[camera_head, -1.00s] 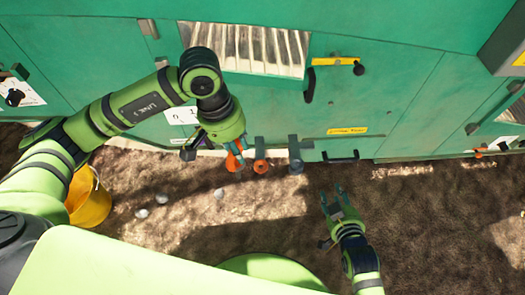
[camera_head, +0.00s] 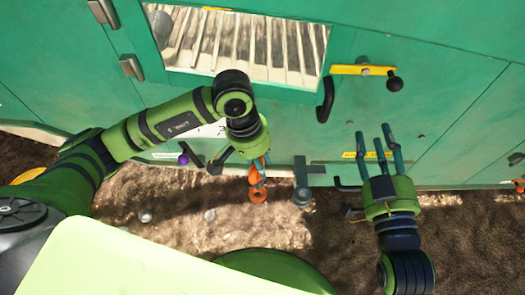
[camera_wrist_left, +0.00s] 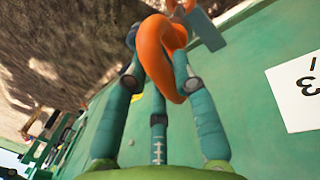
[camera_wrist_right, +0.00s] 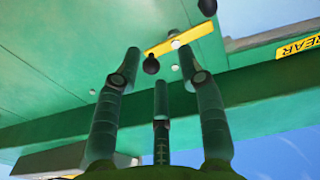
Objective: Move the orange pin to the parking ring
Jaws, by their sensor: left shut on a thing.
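My left gripper (camera_head: 262,160) points down in front of the green machine, shut on the orange pin (camera_head: 254,174). In the left wrist view the pin (camera_wrist_left: 160,50) is a curved orange piece between the fingers, close to a grey bracket (camera_wrist_left: 205,28). In the head view the pin is just above an orange ring (camera_head: 259,196) and seems to overlap it; I cannot tell whether they touch. A grey ring (camera_head: 302,196) on a bracket is to the right. I cannot tell which is the parking ring. My right gripper (camera_head: 376,145) is open and empty before the panel.
A yellow lever (camera_head: 350,70) with a black knob (camera_head: 393,84) is on the panel above my right gripper. A black handle (camera_head: 325,100) is left of it. A purple knob (camera_head: 183,159) is left of my left gripper. A yellow bucket (camera_head: 28,177) shows at the left edge.

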